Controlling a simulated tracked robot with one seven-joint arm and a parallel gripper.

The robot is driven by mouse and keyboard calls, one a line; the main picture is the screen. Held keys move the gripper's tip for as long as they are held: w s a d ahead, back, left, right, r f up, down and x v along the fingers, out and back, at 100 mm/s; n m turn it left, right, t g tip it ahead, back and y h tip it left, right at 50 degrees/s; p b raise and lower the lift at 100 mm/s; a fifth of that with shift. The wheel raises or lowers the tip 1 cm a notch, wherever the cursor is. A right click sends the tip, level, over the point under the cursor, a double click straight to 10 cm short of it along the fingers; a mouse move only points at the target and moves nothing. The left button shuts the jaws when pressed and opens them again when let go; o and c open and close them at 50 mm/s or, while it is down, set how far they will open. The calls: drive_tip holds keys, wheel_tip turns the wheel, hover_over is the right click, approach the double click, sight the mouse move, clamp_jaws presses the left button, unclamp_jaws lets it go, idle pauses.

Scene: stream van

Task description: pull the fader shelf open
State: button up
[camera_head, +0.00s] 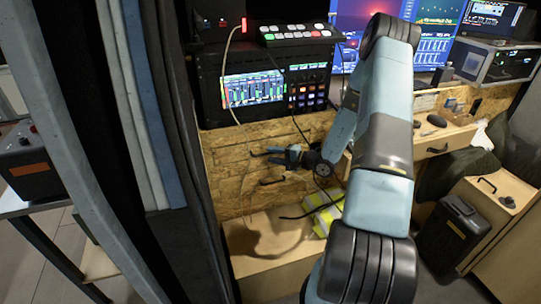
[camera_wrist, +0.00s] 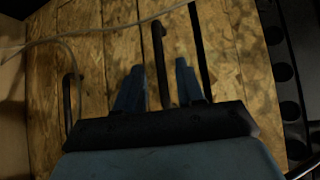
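Below the rack is a wood-chip front (camera_head: 235,160) with dark bar handles; I take it to include the fader shelf's front, but no label shows. An upper handle (camera_head: 258,153) is partly hidden by my gripper (camera_head: 290,155), and a lower handle (camera_head: 272,181) sits beneath. In the wrist view my gripper (camera_wrist: 159,82) is open, one finger on each side of a dark handle (camera_wrist: 158,50). Whether the fingers touch it cannot be told. A second handle (camera_wrist: 68,98) is to the left. The front looks shut.
A rack with a lit mixer screen (camera_head: 253,89) stands above the front. A thin cable (camera_head: 236,120) hangs down across it. Below is a pale wooden box top (camera_head: 255,245) with a yellow-striped bundle (camera_head: 325,217). A desk with screens is at right.

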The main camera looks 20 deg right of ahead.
drive_tip(key=shift+x, duration=0.9)
clamp_jaws()
